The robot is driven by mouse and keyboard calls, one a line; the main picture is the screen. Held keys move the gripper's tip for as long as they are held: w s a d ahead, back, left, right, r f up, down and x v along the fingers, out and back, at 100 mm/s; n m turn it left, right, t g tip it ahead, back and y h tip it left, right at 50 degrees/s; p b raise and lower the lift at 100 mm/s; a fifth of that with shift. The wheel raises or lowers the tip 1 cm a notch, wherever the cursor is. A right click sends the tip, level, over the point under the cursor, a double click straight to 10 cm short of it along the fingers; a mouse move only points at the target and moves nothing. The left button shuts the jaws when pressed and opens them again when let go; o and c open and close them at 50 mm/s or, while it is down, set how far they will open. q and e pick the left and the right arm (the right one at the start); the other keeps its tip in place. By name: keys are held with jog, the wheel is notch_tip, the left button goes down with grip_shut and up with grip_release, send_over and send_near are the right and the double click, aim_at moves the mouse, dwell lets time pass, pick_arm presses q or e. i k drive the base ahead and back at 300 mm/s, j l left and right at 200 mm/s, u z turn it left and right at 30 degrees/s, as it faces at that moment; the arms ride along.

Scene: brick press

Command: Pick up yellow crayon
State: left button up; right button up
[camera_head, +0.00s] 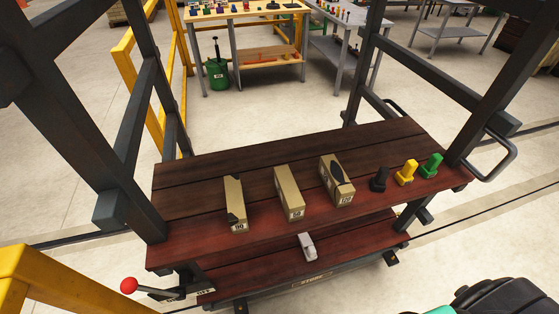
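The yellow crayon (406,172) is a short, thick yellow piece standing on the dark red wooden top (265,165) of a cart, near its right end. It stands between a similar black piece (379,179) on its left and a green one (431,165) on its right. Narrow gaps separate them. Neither of my grippers shows in the head view. A dark and teal part, probably of my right arm, shows at the bottom right corner, with no fingers visible.
Three tan boxes (289,193) with dark patches stand left of the black piece. A grey piece (307,246) lies on the lower shelf. Dark posts (139,185) rise at both ends of the cart. A red-knobbed lever (129,286) juts out at front left. The top's back strip is clear.

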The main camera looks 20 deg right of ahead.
aim_at(404, 177)
jog(key=z, duration=1.65)
